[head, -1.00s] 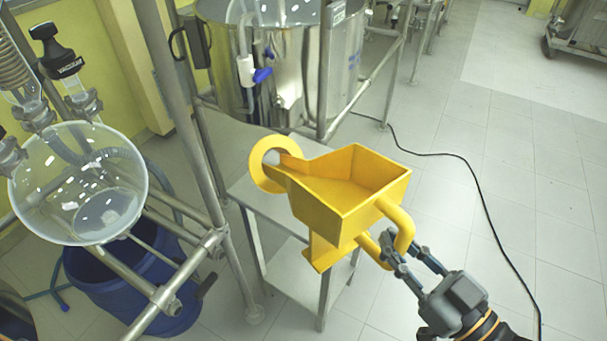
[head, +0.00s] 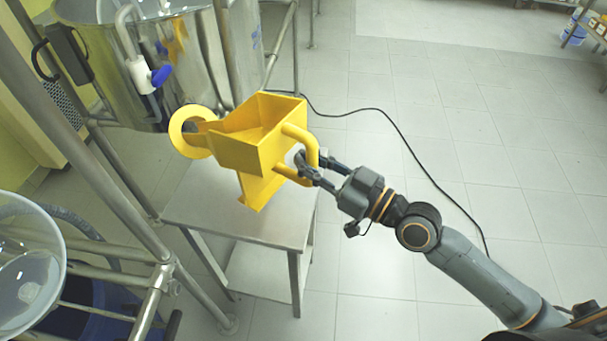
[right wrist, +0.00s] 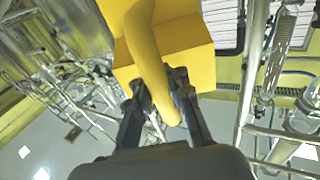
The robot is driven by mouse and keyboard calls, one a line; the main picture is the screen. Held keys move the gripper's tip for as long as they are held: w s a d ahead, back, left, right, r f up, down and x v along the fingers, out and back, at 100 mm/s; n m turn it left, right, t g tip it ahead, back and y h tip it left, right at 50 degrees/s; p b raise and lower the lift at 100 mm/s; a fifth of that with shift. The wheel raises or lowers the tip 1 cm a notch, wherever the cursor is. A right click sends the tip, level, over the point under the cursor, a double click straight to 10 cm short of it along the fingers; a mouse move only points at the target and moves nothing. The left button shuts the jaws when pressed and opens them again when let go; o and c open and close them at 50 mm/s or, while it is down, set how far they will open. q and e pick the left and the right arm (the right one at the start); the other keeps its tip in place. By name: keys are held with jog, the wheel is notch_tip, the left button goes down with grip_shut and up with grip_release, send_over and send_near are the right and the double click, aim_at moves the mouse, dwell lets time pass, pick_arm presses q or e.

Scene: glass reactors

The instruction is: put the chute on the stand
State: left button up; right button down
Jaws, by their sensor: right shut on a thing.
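The yellow chute (head: 240,150) has an open hopper, a round ring at its left end and a looped handle on its right. My right gripper (head: 308,170) is shut on that handle. The right wrist view shows the fingers (right wrist: 162,88) around the yellow handle (right wrist: 146,50), with the chute's body (right wrist: 190,50) beyond. The steel stand (head: 190,208) is a small table with a lower shelf. The chute appears over its top, roughly upright; I cannot tell whether its foot touches the top. My left gripper is not in view.
A steel vessel (head: 105,60) with a blue-handled valve (head: 160,76) stands behind and left of the stand. A metal pipe frame (head: 85,160) and a glass vessel (head: 28,270) are at the left. A black cable (head: 400,140) crosses the open floor at the right.

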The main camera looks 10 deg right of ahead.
pick_arm(q)
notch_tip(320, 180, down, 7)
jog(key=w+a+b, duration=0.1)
jog(key=b, duration=0.4)
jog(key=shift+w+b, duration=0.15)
jog(key=shift+b, duration=0.25)
pick_arm(e)
jog(key=w+f, duration=0.4)
jog(key=f, duration=0.4)
jog(key=shift+d+f, duration=0.15)
jog(key=shift+d, duration=0.05)
jog(key=c, duration=1.3)
grip_release()
jog(key=shift+f, duration=0.1)
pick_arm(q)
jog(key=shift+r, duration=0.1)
pick_arm(e)
jog(key=shift+o, duration=0.2)
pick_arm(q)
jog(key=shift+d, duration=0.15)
